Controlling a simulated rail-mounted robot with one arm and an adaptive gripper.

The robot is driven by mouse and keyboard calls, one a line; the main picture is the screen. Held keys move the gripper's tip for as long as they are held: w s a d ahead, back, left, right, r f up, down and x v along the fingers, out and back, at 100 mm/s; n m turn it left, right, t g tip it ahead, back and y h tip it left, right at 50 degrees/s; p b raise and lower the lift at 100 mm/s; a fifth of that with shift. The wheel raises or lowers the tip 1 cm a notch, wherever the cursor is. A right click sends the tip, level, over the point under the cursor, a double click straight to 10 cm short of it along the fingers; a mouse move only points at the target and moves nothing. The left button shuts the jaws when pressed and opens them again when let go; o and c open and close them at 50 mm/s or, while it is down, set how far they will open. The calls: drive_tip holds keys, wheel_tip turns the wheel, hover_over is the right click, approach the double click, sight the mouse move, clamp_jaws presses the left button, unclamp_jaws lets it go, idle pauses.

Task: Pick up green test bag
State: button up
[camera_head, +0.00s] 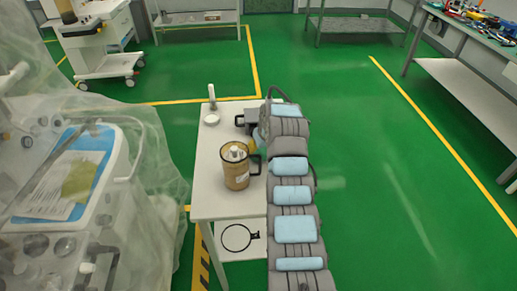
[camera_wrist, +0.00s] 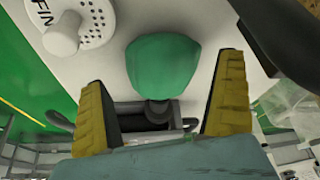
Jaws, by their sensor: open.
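The green test bag (camera_wrist: 163,64) shows in the wrist view as a rounded green shape with a dark neck fitting below it, over the white table top. My gripper (camera_wrist: 163,78) is open, with one yellow finger on each side of the bag and visible gaps between fingers and bag. I cannot tell how far above or below the fingertips the bag lies. In the head view my arm hides the bag, and only a bit of my yellow gripper (camera_head: 253,146) shows at the table's right side.
An amber canister (camera_head: 236,172) with a black handle stands on the white table (camera_head: 212,205), close to my gripper. A white upright part (camera_head: 211,104) stands at the table's back left. A plastic-draped machine (camera_head: 140,215) is at the left. Green floor is free at the right.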

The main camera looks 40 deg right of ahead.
sight(261, 151)
drive_tip(key=shift+b+x, duration=0.35)
drive_tip(key=shift+x, duration=1.3)
drive_tip(key=c, duration=1)
